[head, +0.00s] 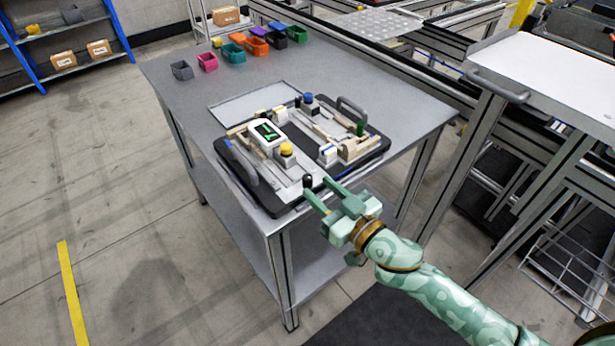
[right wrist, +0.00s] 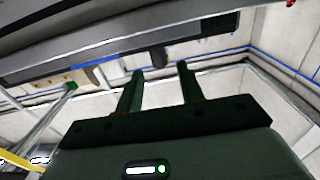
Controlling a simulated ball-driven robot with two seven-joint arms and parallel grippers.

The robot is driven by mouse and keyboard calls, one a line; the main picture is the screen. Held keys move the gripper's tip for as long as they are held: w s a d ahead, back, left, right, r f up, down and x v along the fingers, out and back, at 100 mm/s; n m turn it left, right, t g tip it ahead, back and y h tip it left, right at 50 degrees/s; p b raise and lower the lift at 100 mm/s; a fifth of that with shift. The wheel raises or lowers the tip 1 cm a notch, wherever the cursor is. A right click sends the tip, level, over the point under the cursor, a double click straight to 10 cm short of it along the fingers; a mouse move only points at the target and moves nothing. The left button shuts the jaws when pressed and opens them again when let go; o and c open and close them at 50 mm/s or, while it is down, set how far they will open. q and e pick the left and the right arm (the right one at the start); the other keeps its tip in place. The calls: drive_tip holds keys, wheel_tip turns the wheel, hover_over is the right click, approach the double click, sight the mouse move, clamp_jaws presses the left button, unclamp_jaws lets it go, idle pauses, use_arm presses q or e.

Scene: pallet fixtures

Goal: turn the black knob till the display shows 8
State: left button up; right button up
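The black knob (head: 307,181) stands upright near the front edge of the dark pallet board (head: 268,207) on the grey table. The white display unit (head: 266,131) sits on the board's left part with a lit green figure, too small to read. My right gripper (head: 317,187) reaches in from the lower right with its fingertips beside the knob; I cannot tell whether they touch it. In the right wrist view the two fingers (right wrist: 160,71) are apart with nothing visible between them. My left gripper is not in view.
The board also carries a yellow button (head: 286,149), a blue knob (head: 308,97), a green post (head: 360,128) and two grey handles. Several coloured bins (head: 233,53) stand at the table's back. A white-topped cart (head: 560,75) is at right. The table's left part is clear.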

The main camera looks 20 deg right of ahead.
sight(309, 182)
drive_tip(key=x, duration=0.5)
clamp_jaws()
drive_tip(key=shift+a+m+t+h, duration=0.15)
drive_tip(key=shift+m+t+h, duration=0.25)
drive_tip(key=shift+m+h, duration=0.65)
drive_tip(key=m+h+b, duration=0.1)
drive_tip(key=h, duration=0.1)
drive_tip(key=shift+f+h, duration=0.1)
drive_tip(key=shift+h, duration=0.25)
drive_tip(key=shift+m+h+b, duration=0.45)
drive_tip(key=shift+m+h, duration=0.1)
drive_tip(key=shift+h, duration=0.25)
unclamp_jaws()
